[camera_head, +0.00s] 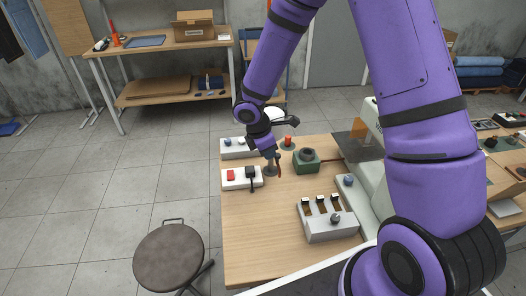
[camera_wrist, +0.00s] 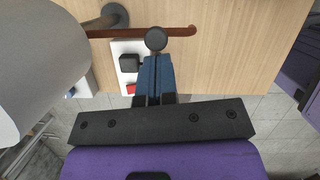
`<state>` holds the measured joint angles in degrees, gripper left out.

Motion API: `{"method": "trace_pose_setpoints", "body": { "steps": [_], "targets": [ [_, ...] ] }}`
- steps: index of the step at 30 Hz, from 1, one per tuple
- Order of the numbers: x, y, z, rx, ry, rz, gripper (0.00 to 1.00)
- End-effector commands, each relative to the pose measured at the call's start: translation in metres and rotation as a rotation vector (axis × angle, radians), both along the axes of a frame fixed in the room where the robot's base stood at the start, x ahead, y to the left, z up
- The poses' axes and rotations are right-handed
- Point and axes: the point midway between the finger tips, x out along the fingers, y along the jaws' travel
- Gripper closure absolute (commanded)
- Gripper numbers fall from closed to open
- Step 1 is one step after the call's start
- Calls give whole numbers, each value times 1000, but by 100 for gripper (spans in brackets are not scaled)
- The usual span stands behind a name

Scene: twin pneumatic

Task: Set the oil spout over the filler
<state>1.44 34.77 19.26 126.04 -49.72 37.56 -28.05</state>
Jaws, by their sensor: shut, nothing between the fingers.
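A thin reddish-brown rod, which looks like the oil spout (camera_wrist: 110,33), runs across the top of the wrist view with its right end bent. A dark round knob (camera_wrist: 155,39) shows on it. My gripper (camera_wrist: 155,58) is shut and empty, its blue fingertips right at the knob; I cannot tell whether they touch. In the head view my gripper (camera_head: 271,153) is low over the bench, beside the spout (camera_head: 278,164) and a grey post (camera_head: 270,171). A green block with a dark round opening (camera_head: 306,161), possibly the filler, stands to the right.
A white box with a red and a black switch (camera_head: 241,178) stands left of the gripper. A red-topped fitting (camera_head: 288,143) is behind. A grey box with several switches (camera_head: 329,223) stands in front. The bench's front left (camera_head: 255,245) is clear; a stool (camera_head: 168,255) stands beside it.

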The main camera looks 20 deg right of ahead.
Motion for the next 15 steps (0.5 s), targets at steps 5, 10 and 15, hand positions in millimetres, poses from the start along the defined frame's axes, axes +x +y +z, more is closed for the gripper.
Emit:
{"method": "trace_pose_setpoints", "body": {
  "steps": [5,10,15],
  "targets": [
    [0,0,0,0,0,0,100],
    [0,-1,0,-1,0,3,100],
    [-2,-4,0,-2,1,32,100]
  ]
}}
